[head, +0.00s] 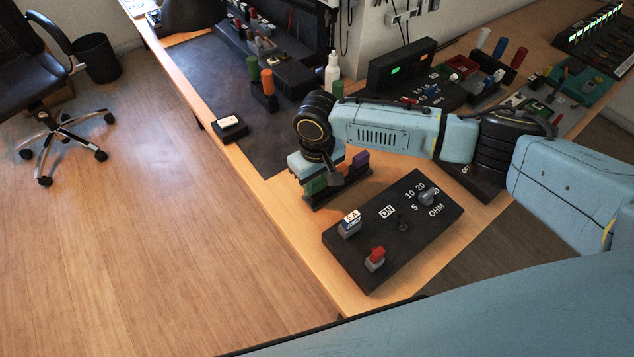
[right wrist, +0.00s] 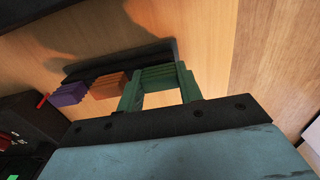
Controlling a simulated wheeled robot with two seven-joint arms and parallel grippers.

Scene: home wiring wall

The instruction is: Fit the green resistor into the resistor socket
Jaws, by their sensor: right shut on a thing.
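The green resistor (right wrist: 158,78) is a ribbed block at the right end of a dark rack (right wrist: 115,62) in the right wrist view. My right gripper (right wrist: 160,92) is shut on it, one finger at each side. An orange block (right wrist: 110,86) and a purple block (right wrist: 70,94) stand in the same rack. In the head view my right gripper (head: 318,176) points down over the rack, at the green resistor (head: 314,186). I cannot tell whether the resistor is still seated there. I cannot tell which fitting is the resistor socket. My left gripper is not in view.
A black panel (head: 400,240) marked OHM, with a knob (head: 428,196), a switch, a 5A block (head: 350,222) and a red part (head: 376,256), stands just in front of the rack. A black box with a green light (head: 400,64) stands behind. A dark mat (head: 215,85) covers the table's left part.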

